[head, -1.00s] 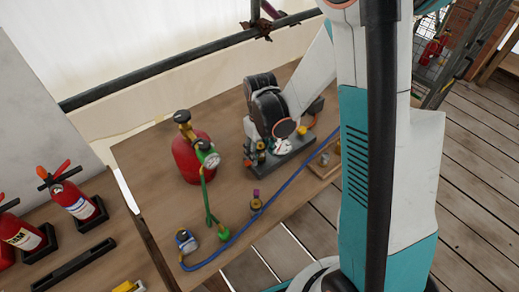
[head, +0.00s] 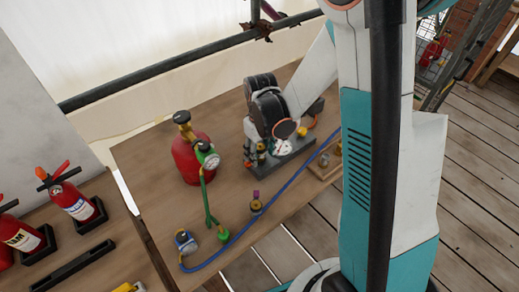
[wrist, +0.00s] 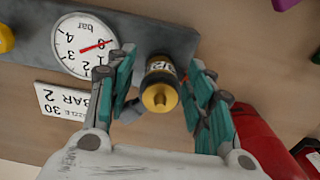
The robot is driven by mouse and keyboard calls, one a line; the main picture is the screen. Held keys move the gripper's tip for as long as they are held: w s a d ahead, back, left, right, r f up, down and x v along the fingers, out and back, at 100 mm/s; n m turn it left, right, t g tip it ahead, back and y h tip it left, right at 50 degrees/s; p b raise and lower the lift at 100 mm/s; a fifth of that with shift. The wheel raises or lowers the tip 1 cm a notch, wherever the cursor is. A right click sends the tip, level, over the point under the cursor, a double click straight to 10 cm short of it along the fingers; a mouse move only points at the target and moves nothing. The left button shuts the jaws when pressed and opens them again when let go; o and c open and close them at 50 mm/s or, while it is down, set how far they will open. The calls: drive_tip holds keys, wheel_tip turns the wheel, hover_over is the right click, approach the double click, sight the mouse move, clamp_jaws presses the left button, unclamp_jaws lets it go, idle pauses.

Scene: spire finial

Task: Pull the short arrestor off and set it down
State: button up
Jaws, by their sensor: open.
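A short dark cylinder with a gold cap and a label band (wrist: 161,84) stands on a grey base plate (wrist: 190,40) in the wrist view; it looks like the short arrestor. My gripper (wrist: 160,66) is open, with one teal-padded finger on each side of it. I see no clear contact on either side. In the head view my gripper (head: 252,150) is over the left end of the grey plate (head: 292,156), and its fingers partly hide the fittings there.
A round gauge (wrist: 85,45) and a white label card (wrist: 70,106) are beside the left finger. A red cylinder (head: 188,160) with a gauge stands left of the plate. A blue hose (head: 262,212) and small fittings lie in front. Bare tabletop is at the left (head: 145,160).

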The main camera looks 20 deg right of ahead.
sight(260, 144)
idle(0.3)
clamp_jaws()
drive_tip(key=shift+r, duration=0.2)
drive_tip(key=shift+r+p, duration=1.95)
drive_tip(key=shift+r, duration=0.9)
